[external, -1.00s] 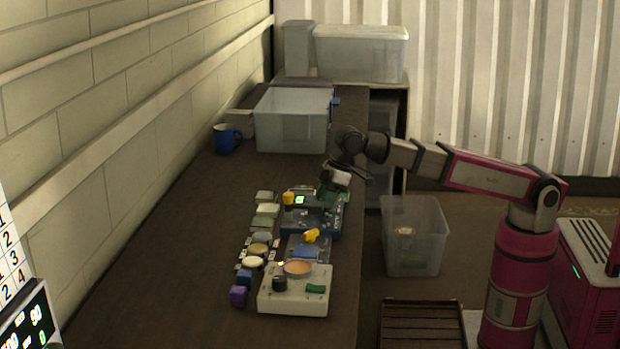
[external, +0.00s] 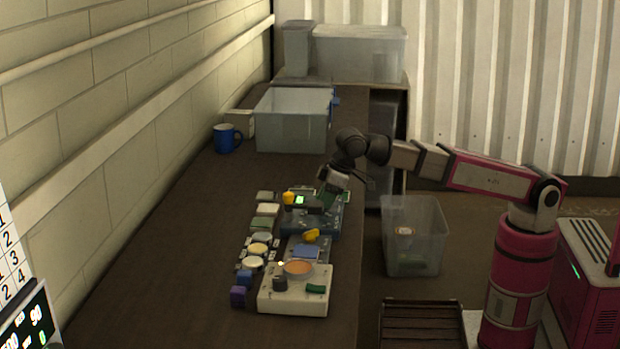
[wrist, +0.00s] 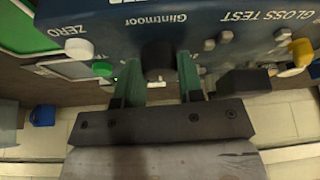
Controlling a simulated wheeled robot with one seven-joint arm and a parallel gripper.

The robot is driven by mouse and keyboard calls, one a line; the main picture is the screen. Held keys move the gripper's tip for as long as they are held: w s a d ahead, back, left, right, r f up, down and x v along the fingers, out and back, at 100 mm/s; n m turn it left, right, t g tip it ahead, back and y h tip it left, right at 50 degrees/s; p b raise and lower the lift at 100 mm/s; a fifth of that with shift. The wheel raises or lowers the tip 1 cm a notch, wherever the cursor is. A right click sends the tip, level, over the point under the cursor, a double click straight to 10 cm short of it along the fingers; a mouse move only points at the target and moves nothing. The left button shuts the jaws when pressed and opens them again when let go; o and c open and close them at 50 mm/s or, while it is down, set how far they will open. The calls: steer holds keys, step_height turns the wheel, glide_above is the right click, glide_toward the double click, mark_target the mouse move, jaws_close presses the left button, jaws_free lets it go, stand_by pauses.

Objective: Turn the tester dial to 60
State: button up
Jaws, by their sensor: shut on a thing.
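The blue tester (external: 322,231) stands on the bench with a small lit green display (external: 299,200). In the wrist view its panel (wrist: 215,20) is upside down, with "GLOSS TEST", "ZERO" and "Glintmoor" lettering. The black dial (wrist: 158,56) is a round knob on the tester's face. My gripper (wrist: 160,82) has its two green fingers on either side of the dial and is shut on it. In the external view my gripper (external: 326,199) is at the tester's right side and hides the dial. I cannot read the dial's setting.
A cream device (external: 293,303) stands in front of the tester. Small blocks line its left. A clear bin (external: 290,136) stands behind.

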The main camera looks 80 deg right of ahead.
steer(key=o, duration=0.9)
steer(key=v, duration=1)
steer(key=shift+r, duration=0.4)
steer(key=shift+s, duration=0.1)
